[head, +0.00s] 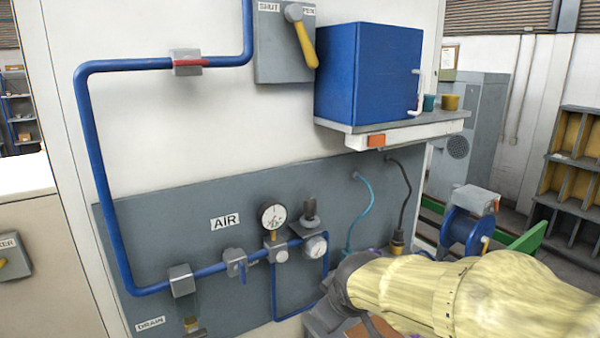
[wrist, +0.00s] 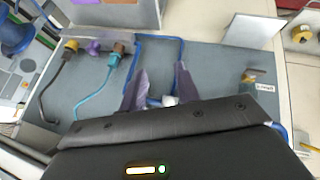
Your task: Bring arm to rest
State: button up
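My arm (head: 430,290), in a pale yellow cover, reaches in from the lower right of the head view. Its dark wrist end is in front of the lower grey panel, below the teal and black hoses. My gripper (wrist: 161,75) shows in the wrist view with its two purple fingers spread apart. Nothing is held between them; a small pale fitting and blue pipe show behind the gap. In the head view the fingers are mostly hidden by the wrist. No buffing brush can be made out.
The AIR panel (head: 165,235) carries blue pipe, valves and gauges (head: 272,215) close to my wrist. A teal hose (head: 359,210) and black hose (head: 405,200) hang above it. A blue box (head: 368,75) stands on a shelf (head: 400,128). A blue reel (head: 462,230) is at right.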

jog(key=s+d+f+m+g, duration=0.4)
jog(key=s+d+f+m, duration=0.4)
jog(key=f, duration=0.5)
jog(key=s, duration=0.2)
jog(key=shift+s+d+f+g+h, duration=0.25)
jog(key=shift+s+f+g+h, duration=0.05)
jog(key=shift+s+f+h, duration=0.1)
jog(key=shift+r, duration=0.1)
jog(key=shift+w, duration=0.2)
dwell(0.8)
